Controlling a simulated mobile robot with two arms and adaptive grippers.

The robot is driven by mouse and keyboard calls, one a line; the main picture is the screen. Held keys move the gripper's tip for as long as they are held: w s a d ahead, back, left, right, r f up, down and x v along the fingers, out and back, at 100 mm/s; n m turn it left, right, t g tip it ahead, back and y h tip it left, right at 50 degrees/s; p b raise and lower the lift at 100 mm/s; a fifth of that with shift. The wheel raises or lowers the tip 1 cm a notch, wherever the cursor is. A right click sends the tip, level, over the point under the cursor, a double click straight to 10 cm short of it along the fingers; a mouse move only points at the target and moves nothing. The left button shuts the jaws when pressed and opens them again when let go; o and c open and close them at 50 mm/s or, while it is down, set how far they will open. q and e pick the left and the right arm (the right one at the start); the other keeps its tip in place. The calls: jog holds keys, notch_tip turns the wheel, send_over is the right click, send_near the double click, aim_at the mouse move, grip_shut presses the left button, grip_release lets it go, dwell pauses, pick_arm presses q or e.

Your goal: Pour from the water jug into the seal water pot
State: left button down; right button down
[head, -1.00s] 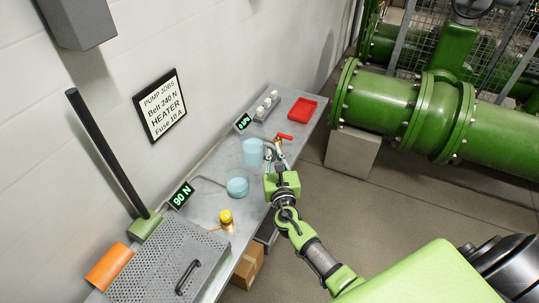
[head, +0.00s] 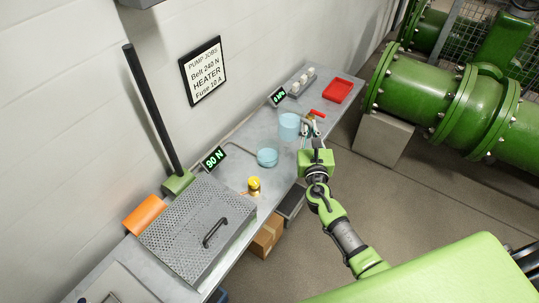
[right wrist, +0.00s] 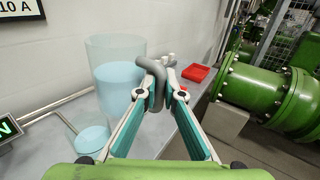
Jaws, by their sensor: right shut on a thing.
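The water jug (head: 289,126) is a clear upright cylinder with pale blue water, towards the far part of the bench; it also shows in the right wrist view (right wrist: 118,88). My right gripper (head: 310,127) is shut on its grey handle (right wrist: 156,78), at the jug's right side. I cannot tell whether the jug's base touches the bench. The seal water pot (head: 267,158), a low clear round vessel with blue water in it, stands nearer than the jug; the right wrist view shows it at lower left (right wrist: 92,138). My left gripper is not in view.
A 90 N display (head: 214,158), a yellow-topped brass piece (head: 253,186) and a perforated metal box (head: 197,230) are on the near bench. A red tray (head: 337,91) and a rack of white items (head: 300,81) are beyond the jug. Green pipework (head: 440,95) is at right.

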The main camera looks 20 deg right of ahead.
dwell(0.6)
jog(key=shift+w+a+f+n+y, duration=0.1)
jog(key=shift+a+f+n+y, duration=0.25)
jog(key=shift+f, duration=0.2)
jog(key=s+d+f+n+y, duration=0.2)
jog(key=s+d+f+y, duration=0.2)
jog(key=f, duration=0.6)
jog(key=shift+s+d+t, duration=0.4)
jog(key=shift+s+d, duration=0.4)
jog(key=shift+d, duration=0.3)
jog(key=shift+w+n, duration=0.1)
jog(key=shift+n, duration=0.15)
jog(key=w+a+r+n+g+h, duration=0.1)
jog(key=w+a+r+n+g, duration=0.2)
jog(key=a+r+n+g, duration=0.1)
jog(key=shift+w+a+r+n, duration=0.35)
jog(key=shift+a+r+n, duration=0.4)
jog(key=shift+r, duration=0.2)
jog(key=shift+w+a+r+n+g+h, duration=0.15)
jog(key=shift+r+n+g+h, duration=0.1)
jog(key=shift+r, duration=0.3)
jog(key=shift+w+a+r+n+g+h, duration=0.1)
jog(key=shift+a+r+g+h, duration=0.1)
jog(key=shift+r, duration=0.35)
jog(key=shift+w+a+r+n+g+h, duration=0.15)
jog(key=shift+w+a+n+g+h, duration=0.15)
jog(key=shift+a+n+g+h, duration=0.25)
dwell(1.5)
